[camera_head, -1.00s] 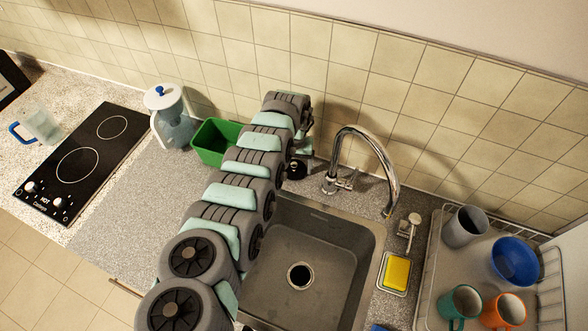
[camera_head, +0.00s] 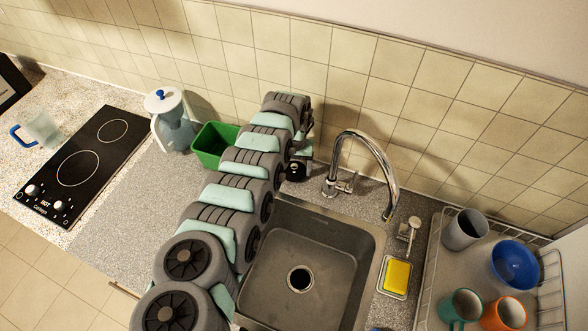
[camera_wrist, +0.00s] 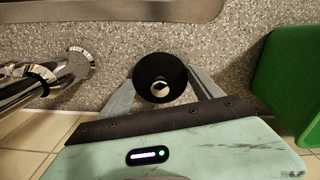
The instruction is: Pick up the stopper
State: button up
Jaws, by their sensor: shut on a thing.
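The stopper (camera_wrist: 161,78) is a round black disc with a pale metal knob in its middle. In the wrist view it sits between the two grey fingers of my gripper (camera_wrist: 163,88), which is shut on it. In the head view the stopper (camera_head: 296,170) is a dark shape behind the sink, beside the end of my arm. The fingers are mostly hidden by my arm there. I cannot tell whether the stopper touches the counter.
The faucet (camera_head: 366,150) stands close to the right of my gripper. A green bin (camera_head: 207,150) stands to its left, and the tiled wall is just behind. The sink (camera_head: 325,245) is empty. A sponge (camera_head: 397,276) and dish rack (camera_head: 425,275) are to the right.

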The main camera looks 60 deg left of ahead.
aim_at(294, 166)
notch_tip(294, 166, up, 19)
dwell(0.4)
